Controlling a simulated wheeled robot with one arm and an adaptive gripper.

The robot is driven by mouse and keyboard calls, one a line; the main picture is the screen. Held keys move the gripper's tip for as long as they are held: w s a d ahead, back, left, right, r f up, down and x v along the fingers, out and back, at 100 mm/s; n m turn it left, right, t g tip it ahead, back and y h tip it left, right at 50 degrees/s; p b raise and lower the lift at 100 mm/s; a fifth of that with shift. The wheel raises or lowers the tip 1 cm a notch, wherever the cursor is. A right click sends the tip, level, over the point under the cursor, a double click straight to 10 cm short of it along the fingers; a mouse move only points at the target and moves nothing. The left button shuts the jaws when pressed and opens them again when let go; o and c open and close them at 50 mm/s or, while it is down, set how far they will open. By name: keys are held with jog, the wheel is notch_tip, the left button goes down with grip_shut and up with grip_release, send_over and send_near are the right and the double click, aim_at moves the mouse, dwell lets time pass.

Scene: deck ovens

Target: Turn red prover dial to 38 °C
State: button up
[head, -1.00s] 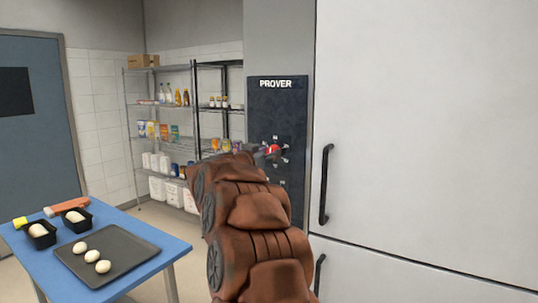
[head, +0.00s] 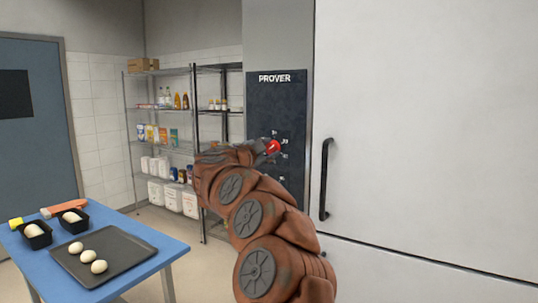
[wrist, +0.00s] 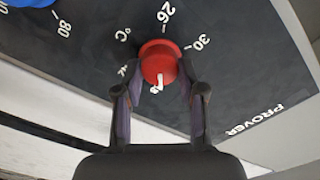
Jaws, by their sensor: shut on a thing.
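The red prover dial (wrist: 158,60) sits on the dark prover panel (wrist: 75,50). My gripper (wrist: 161,72) is shut on it, with one finger on each side. A white mark shows on the dial's lower side in the wrist view. The numbers 26 and 30 and a °C sign are readable around it; other labels are partly hidden by the fingers, so I cannot tell which number the mark points to. In the head view the red dial (head: 272,147) shows at the tip of my gripper.
A blue dial (wrist: 30,3) shows at the top left in the wrist view. A tall white door with a dark handle (head: 325,180) stands right of the panel. A blue table (head: 165,249) with a tray (head: 125,245) is at the left, with stocked shelves behind.

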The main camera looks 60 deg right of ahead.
jog(key=shift+f+m+b, duration=0.15)
jog(key=shift+m+b, duration=0.25)
jog(key=shift+m, duration=0.4)
jog(key=o, duration=1.1)
jog(key=a, duration=1.2)
jog(key=shift+s, duration=0.3)
